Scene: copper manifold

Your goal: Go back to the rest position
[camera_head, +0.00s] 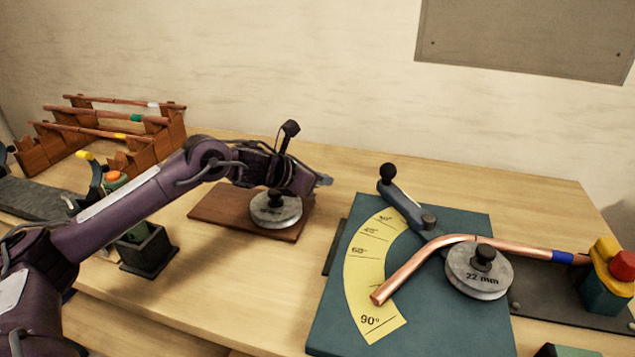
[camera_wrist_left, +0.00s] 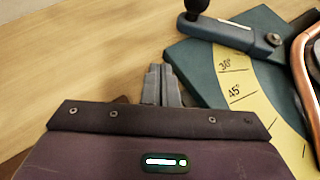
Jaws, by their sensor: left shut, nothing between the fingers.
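My left arm comes in from the left in the head view. My left gripper (camera_head: 324,181) is shut and empty, held above the table between a wooden board and the blue-green bending plate. It also shows in the left wrist view (camera_wrist_left: 161,85), with its fingers together beside the plate's left edge. The bending plate (camera_head: 466,325) carries a yellow angle scale (camera_head: 360,285), a lever with a black knob (camera_head: 388,172) and a disc marked 22 mm (camera_head: 479,272). A bent copper tube (camera_head: 410,268) passes by the disc. My right gripper is not in view.
A second disc (camera_head: 276,211) rests on the wooden board (camera_head: 218,206), beneath my left arm. A wooden rack (camera_head: 48,148) with copper tubes stands at the back left. A dark holder (camera_head: 148,252) stands near my forearm. A red and yellow clamp (camera_head: 608,275) is at the right.

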